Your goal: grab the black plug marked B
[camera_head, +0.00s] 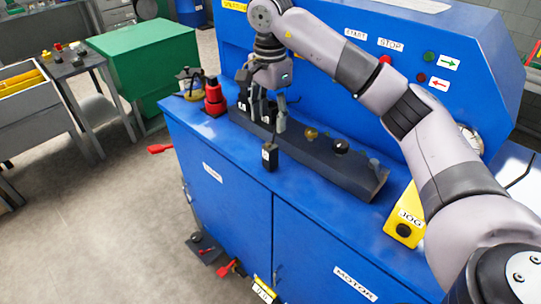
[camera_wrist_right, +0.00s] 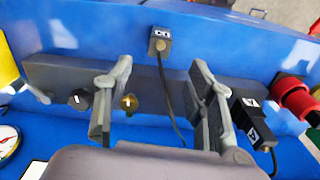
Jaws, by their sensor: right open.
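My right gripper (camera_head: 269,121) is open and empty, its fingers pointing down over the left part of a dark rail (camera_head: 325,160) on the blue machine. The gripper also shows in the right wrist view (camera_wrist_right: 158,74), with fingers spread over the rail. A small black plug with a white label (camera_head: 269,157) is at the front edge of the machine top; in the right wrist view it (camera_wrist_right: 160,42) trails a black cable toward me. I cannot read for sure which plug is marked B. My left gripper is not in view.
A red connector (camera_head: 214,98) stands left of the rail. A yellow JOG box (camera_head: 405,220) is at the right. A green cabinet (camera_head: 145,65) stands beyond open floor.

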